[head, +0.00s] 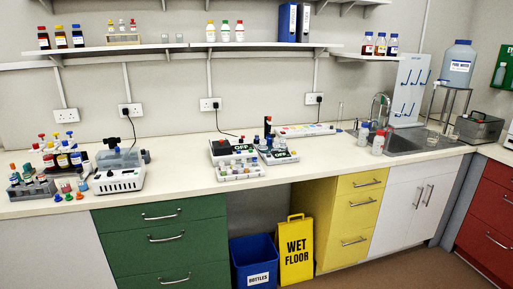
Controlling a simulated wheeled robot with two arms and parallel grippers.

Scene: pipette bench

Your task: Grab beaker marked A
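I cannot make out any beaker marked A on the bench (180,190). Labels on the small vessels are too small to read. Two small clear containers, one with a red cap (378,143) and one with a blue cap (363,132), stand left of the sink. A small clear vessel (453,137) seems to stand by the sink's right side; no letter is legible on it. Neither of my grippers is in view.
Bottles and a rack (32,187) crowd the bench's left end beside a white device (119,178). Devices marked OFF (233,149) stand mid-bench. The sink (415,140) is at right. A blue bin (255,262) and yellow wet-floor sign (296,250) stand below.

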